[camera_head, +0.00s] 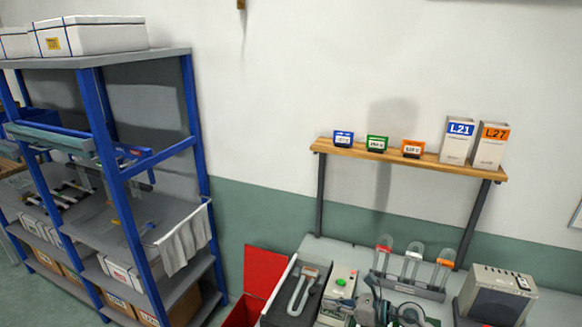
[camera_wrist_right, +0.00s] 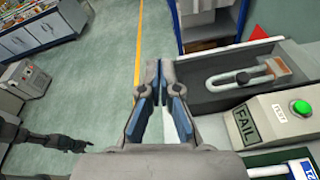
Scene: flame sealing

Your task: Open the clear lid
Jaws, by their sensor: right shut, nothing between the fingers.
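A dark open-looking tray (camera_head: 283,312) on the bench holds a pale U-shaped piece with a brown end. A dark gripper (camera_wrist_right: 72,143), apparently my left, is small at the left of the wrist view.
A box with a green button (camera_head: 341,283) and a FAIL label stands beside the tray. A rack (camera_head: 410,287) with several tagged pieces stands behind, a grey instrument (camera_head: 497,294) at right. A red bin (camera_head: 265,270) and blue shelving (camera_head: 105,140) stand left.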

